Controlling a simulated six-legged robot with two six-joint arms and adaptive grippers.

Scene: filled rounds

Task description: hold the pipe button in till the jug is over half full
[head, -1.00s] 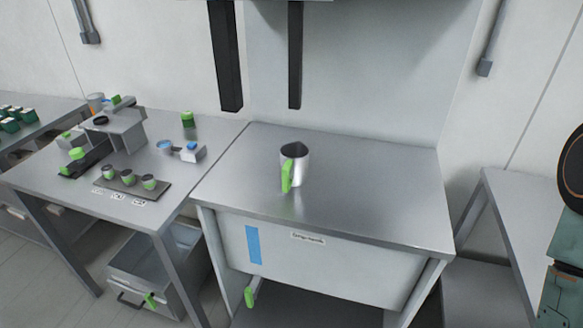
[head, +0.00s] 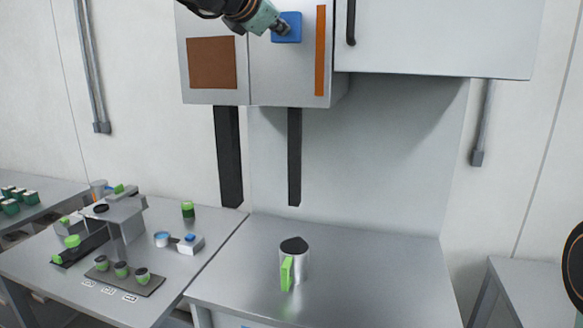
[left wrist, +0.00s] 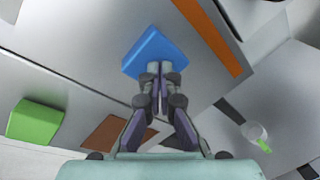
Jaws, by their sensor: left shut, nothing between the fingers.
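A blue square button (head: 294,22) sits on the front of the grey cabinet. It also shows in the left wrist view (left wrist: 150,48). My left gripper (head: 284,28) is shut and empty, its fingertips at the button's face; they seem to touch it. A metal jug (head: 298,258) with a green handle stands upright on the steel table. It appears small in the left wrist view (left wrist: 254,131). Its inside looks dark and I cannot tell the level. A black pipe (head: 294,155) hangs above the jug in the picture; no stream shows. My right gripper is not in view.
A second black pipe (head: 228,155) hangs to the left. The cabinet carries a brown panel (head: 211,63) and an orange strip (head: 320,50). A left table (head: 60,262) holds a grey machine, several small cups and a blue-buttoned box. The steel table (head: 385,280) is clear around the jug.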

